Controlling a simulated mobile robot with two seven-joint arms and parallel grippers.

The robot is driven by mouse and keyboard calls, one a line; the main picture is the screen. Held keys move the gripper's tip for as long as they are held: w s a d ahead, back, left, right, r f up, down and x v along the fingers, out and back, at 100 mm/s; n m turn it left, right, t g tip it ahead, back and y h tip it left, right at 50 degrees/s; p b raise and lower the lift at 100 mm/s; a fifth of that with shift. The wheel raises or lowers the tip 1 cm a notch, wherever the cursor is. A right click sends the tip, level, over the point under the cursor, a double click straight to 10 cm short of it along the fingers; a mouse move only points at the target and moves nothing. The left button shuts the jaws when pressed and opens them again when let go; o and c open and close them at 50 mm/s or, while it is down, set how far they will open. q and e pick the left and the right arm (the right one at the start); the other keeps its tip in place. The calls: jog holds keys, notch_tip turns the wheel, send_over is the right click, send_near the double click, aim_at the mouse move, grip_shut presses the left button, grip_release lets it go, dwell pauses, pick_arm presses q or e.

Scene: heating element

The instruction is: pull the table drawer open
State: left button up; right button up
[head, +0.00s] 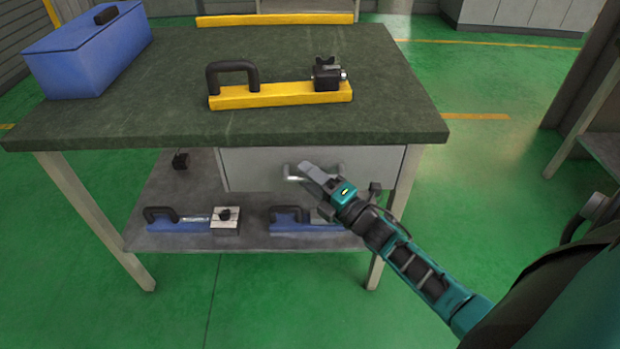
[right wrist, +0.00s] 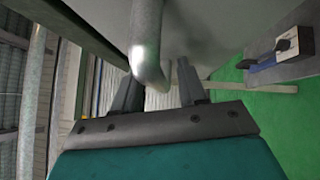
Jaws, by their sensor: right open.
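The table drawer (head: 248,168) is a grey front under the right part of the dark green tabletop (head: 300,125). It looks shut, its face near the table's front edge. Its pale metal handle (head: 292,178) is a bar, partly hidden behind my right gripper (head: 308,168). In the right wrist view the handle (right wrist: 148,50) reaches down between the two open fingers of my right gripper (right wrist: 155,85). I cannot tell whether the fingers touch it. My left gripper is not in view.
On the tabletop stand a blue box (head: 85,55) and a yellow bar with a black handle (head: 280,95). The lower shelf (head: 150,205) holds blue tools (head: 180,227). The green floor (head: 60,260) in front of the table is clear.

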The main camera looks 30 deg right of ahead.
grip_shut()
dwell(0.4)
